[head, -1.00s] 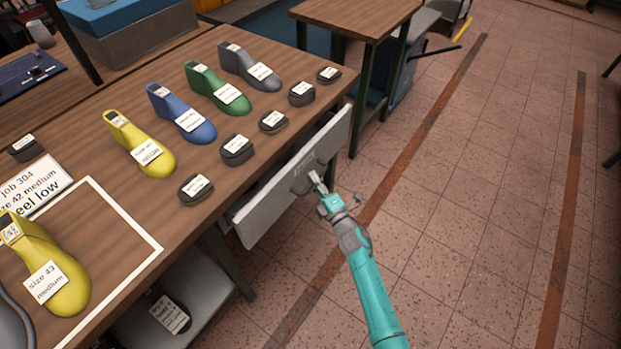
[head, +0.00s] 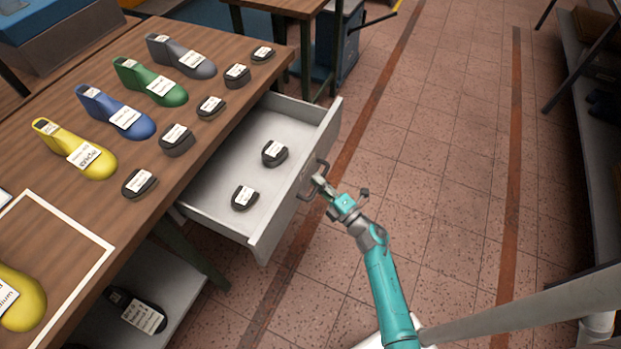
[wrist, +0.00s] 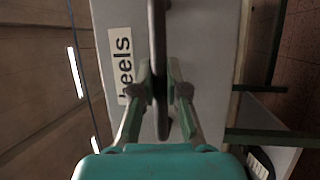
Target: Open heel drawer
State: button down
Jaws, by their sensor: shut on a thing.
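The heel drawer (head: 215,190) is pulled well out from under the table's edge in the head view. Its light grey inside shows two dark heel pieces with white labels, one (head: 274,153) farther back and one (head: 244,197) nearer. My gripper (head: 318,182) is at the drawer's front, shut on the dark handle (head: 312,178). In the wrist view the two fingers (wrist: 160,90) stand on either side of the handle bar (wrist: 158,40). A label reading "heels" (wrist: 121,65) shows on the drawer front beside them.
The wooden table (head: 60,205) carries yellow, blue, green and grey lasts and a row of dark heel pieces. A lower shelf (head: 185,285) is under it. A shelf rack (head: 590,150) stands at the right. Tiled floor (head: 440,200) between them is free.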

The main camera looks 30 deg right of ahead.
jog(key=shift+s, duration=0.1)
jog(key=c, duration=1.2)
grip_release()
jog(key=shift+d, duration=0.1)
jog(key=v, duration=1.2)
jog(key=s+a+r+m+g+h, duration=0.1)
jog(key=s+a+r+m, duration=0.3)
jog(key=s, duration=0.5)
jog(key=s+a+r+m+g+h, duration=0.2)
jog(key=s+r+m, duration=0.4)
jog(key=s+m, duration=0.3)
jog(key=s+a+r+m+g+h, duration=0.1)
jog(key=s+a+r+m, duration=0.4)
jog(key=s, duration=0.6)
jog(key=shift+s+a+r+m+g, duration=0.15)
jog(key=shift+a+r+m+g, duration=0.15)
jog(key=shift+r+m, duration=0.45)
